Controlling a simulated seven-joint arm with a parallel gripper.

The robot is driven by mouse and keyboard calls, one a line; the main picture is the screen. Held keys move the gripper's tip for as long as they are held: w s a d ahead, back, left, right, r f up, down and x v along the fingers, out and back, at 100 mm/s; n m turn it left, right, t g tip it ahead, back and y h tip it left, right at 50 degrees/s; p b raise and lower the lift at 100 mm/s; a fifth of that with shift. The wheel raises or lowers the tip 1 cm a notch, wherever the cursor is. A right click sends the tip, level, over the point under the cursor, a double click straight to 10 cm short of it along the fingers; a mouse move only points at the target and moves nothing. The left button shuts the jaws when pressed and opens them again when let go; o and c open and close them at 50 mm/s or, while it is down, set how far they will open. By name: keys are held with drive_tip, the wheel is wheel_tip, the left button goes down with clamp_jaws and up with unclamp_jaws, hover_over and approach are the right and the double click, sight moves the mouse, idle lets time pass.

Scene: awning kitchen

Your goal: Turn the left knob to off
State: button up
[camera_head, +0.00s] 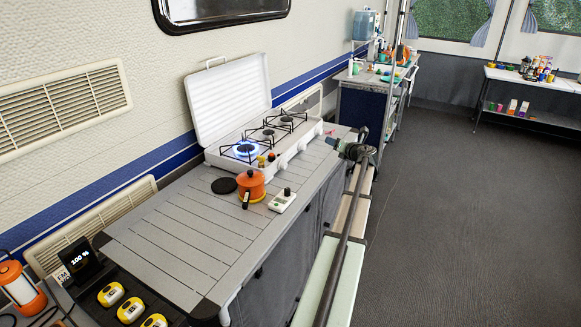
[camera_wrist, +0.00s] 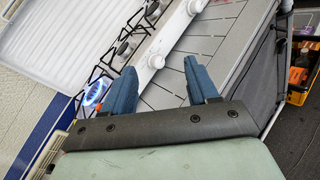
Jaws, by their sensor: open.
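The white stove (camera_head: 243,140) stands on the counter with its lid raised. Its left burner (camera_head: 245,150) burns with a blue flame, which also shows in the wrist view (camera_wrist: 94,94). White knobs line the front; the left knob (camera_head: 283,163) sits nearest the lit burner. In the wrist view, the middle knob (camera_wrist: 156,61) and the far knob (camera_wrist: 194,6) show; the left knob appears hidden behind my left finger. My gripper (camera_wrist: 160,72) is open and empty, with its blue fingers apart. In the head view it is at the counter's right edge, right of the knobs.
An orange pot (camera_head: 251,185) and a small white device with a black knob (camera_head: 283,200) stand on the slatted counter (camera_head: 185,235) in front of the stove. A black disc (camera_head: 224,186) lies beside the pot. The near counter is clear.

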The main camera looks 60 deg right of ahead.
sight(286, 166)
drive_tip(key=w+a+f+n+y, duration=0.1)
drive_tip(key=a+n+y, duration=0.2)
drive_tip(key=a+n, duration=0.1)
drive_tip(key=a+f+n+y, duration=0.1)
drive_tip(key=a+n+y, duration=0.2)
drive_tip(key=n, duration=0.1)
drive_tip(key=w+a+f+n+y, duration=0.1)
drive_tip(key=a+n+y, duration=0.2)
drive_tip(key=a+n, duration=0.1)
drive_tip(key=shift+w+a+f+n+t+y, duration=0.3)
drive_tip(key=shift+f+n, duration=0.1)
drive_tip(key=shift+w+f, duration=0.1)
drive_tip(key=shift+w, duration=0.15)
drive_tip(key=x, duration=1.3)
drive_tip(key=shift+w, duration=0.15)
drive_tip(key=c, duration=1)
